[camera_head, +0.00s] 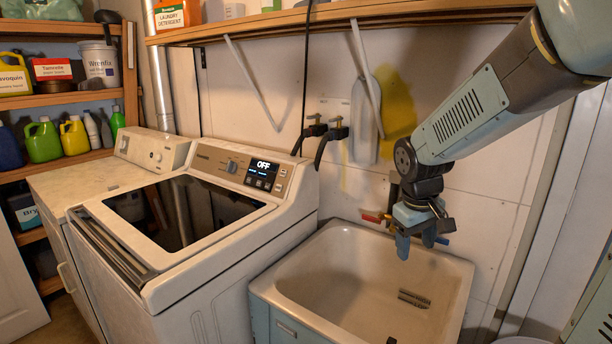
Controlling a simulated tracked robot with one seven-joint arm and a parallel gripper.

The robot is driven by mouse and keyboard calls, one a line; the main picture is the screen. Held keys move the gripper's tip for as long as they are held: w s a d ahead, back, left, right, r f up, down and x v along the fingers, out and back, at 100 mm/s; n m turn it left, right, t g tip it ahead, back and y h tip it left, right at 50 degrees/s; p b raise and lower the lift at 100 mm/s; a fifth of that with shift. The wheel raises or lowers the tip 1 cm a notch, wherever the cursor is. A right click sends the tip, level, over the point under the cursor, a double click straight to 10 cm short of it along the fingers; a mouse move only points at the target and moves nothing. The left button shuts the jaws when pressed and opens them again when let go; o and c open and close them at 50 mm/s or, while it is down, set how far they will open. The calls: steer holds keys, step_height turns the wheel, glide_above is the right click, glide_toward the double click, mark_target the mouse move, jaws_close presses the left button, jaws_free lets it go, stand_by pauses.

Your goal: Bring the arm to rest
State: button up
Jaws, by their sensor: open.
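My arm (470,115) reaches in from the upper right, bent down at the wrist. My gripper (416,242) hangs above the back part of the utility sink, its two blue fingers pointing down. The fingers are apart and nothing shows between them. The sink (300,295) is a cream basin on a blue cabinet, with a dark slotted patch on its inner right side. The tap with a red handle (371,218) and a blue handle is on the wall behind my gripper, which partly hides it.
A washing machine (190,315) with a dark lid and a display reading OFF stands left of the sink. A wooden shelf (330,17) runs along the wall above. Shelves with bottles and jugs (42,140) are at far left. The space over the sink's front is clear.

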steer(key=s+r+m+t+y, duration=0.1)
steer(key=s+r+m+t, duration=0.3)
steer(key=s+r, duration=0.6)
steer(key=s, duration=0.4)
steer(key=shift+r, duration=0.3)
